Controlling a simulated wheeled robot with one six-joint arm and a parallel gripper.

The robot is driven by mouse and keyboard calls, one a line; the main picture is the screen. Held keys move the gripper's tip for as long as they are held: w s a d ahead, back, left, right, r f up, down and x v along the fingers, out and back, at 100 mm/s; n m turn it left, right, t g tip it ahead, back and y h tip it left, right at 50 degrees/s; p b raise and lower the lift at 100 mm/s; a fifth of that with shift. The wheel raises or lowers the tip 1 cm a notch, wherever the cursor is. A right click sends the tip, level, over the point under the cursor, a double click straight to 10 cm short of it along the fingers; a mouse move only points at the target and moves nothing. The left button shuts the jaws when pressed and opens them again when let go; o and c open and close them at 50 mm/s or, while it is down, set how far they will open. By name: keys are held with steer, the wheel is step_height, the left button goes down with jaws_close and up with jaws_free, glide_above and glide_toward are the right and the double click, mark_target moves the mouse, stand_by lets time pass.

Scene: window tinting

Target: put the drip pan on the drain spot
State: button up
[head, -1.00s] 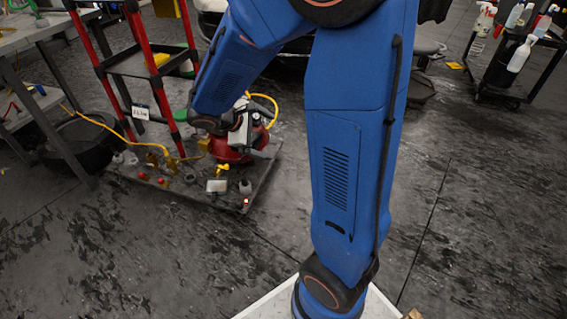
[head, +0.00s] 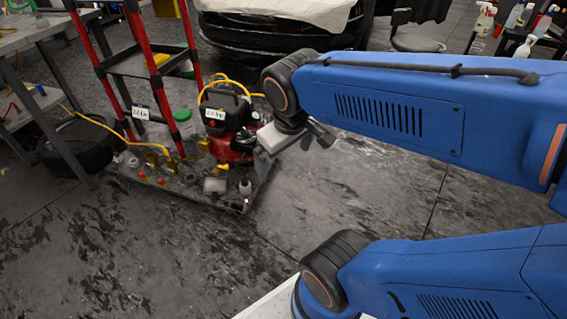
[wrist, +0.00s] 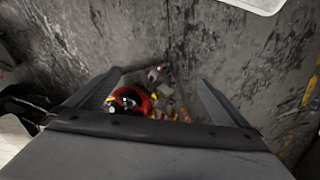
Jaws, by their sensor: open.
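I cannot pick out the drip pan or the drain spot for sure in either view. A round black tub or tire (head: 82,145) sits on the floor under the left bench; I cannot tell which it is. My gripper (wrist: 160,78) is open and empty in the wrist view, its two fingers apart, above the red compressor and small parts. In the head view my gripper (head: 263,165) hangs at the end of the blue arm, in front of the compressor's right side and partly hiding it.
The red and black compressor (head: 238,143) stands on a low grey platform (head: 215,198) with several small fittings, beside a red ladder rack (head: 90,45). A workbench (head: 35,40) is at left, a dark car (head: 270,35) behind. The wet-looking floor (head: 180,255) in front is clear.

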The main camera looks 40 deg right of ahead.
steer(key=shift+m+t+y, duration=0.5)
steer(key=shift+t+y, duration=0.2)
steer(key=shift+s+a+r, duration=0.4)
steer(key=shift+s+a, duration=0.25)
steer(key=shift+s, duration=0.1)
steer(key=shift+s+a+r, duration=0.35)
steer(key=shift+s+a, duration=0.25)
steer(key=shift+s, duration=0.1)
